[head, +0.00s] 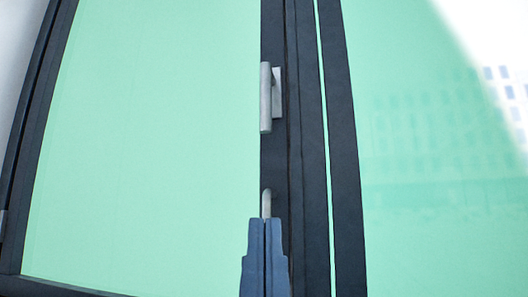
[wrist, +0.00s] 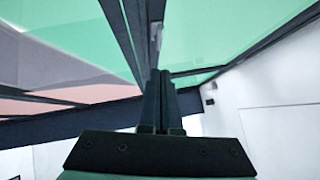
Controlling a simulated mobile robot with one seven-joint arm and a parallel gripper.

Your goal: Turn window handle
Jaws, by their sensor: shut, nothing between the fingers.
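A light grey window handle (head: 266,98) is mounted on the dark frame post of the window and hangs straight down. It also shows as a small grey piece in the wrist view (wrist: 156,36), just beyond the fingertips. My gripper (head: 265,221) is shut and empty, its fingers side by side and pointing up along the post. It appears well below the handle in the head view, with a visible gap between them. In the wrist view my gripper (wrist: 160,73) points toward the handle. Depth between them is hard to tell.
A second small grey piece (head: 266,203) shows on the post right above my fingertips, partly hidden by them. Green-tinted glass (head: 150,140) fills the left pane, and another glass pane (head: 420,200) lies to the right. A white wall (wrist: 265,100) stands at the right in the wrist view.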

